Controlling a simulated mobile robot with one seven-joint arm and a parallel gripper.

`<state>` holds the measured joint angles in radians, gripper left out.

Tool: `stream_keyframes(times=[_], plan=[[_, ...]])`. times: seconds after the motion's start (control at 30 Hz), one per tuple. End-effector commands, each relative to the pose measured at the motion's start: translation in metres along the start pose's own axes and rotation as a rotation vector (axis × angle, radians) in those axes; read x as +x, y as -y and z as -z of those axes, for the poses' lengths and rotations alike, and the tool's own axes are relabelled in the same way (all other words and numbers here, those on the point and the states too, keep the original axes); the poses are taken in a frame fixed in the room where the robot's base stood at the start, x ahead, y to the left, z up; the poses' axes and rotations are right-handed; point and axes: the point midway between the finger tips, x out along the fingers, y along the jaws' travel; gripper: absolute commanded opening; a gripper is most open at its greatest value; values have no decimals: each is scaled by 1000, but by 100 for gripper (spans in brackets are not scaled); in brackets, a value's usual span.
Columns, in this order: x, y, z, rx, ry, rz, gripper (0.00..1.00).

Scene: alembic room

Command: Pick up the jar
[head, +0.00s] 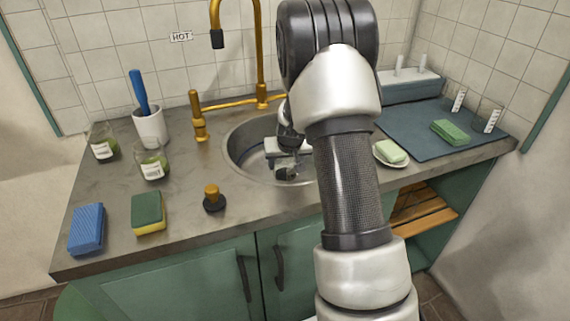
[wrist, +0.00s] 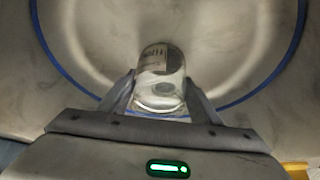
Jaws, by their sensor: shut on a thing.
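The jar (wrist: 158,78) is clear glass with a pale printed label, seen in the wrist view between my two fingers. My gripper (wrist: 160,95) is shut on it, one finger on each side. In the head view my gripper (head: 287,170) is down inside the round sink basin (head: 236,150), and my arm covers part of it. I cannot make out the jar in the head view, nor tell whether it touches the basin floor.
Two labelled jars with green contents (head: 103,142) (head: 152,163) stand left of the sink, near a white cup (head: 150,127) holding a blue-handled brush. A brass tap (head: 258,60) rises behind the basin. A stopper (head: 213,198), sponges (head: 148,213) and a soap dish (head: 391,154) lie around it.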

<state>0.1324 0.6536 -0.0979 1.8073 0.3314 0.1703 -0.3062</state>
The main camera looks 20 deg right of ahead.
Motion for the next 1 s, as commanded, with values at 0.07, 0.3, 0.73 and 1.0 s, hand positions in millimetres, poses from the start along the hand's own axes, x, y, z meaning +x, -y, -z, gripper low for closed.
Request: stream_keyframes(times=[0.07, 0.3, 0.73, 1.0], plan=[[-3, 0, 3, 0, -4, 0, 15], [-14, 0, 10, -1, -5, 0, 15], [-47, 0, 28, 0, -6, 1, 15], [-65, 0, 39, 0, -4, 1, 15]])
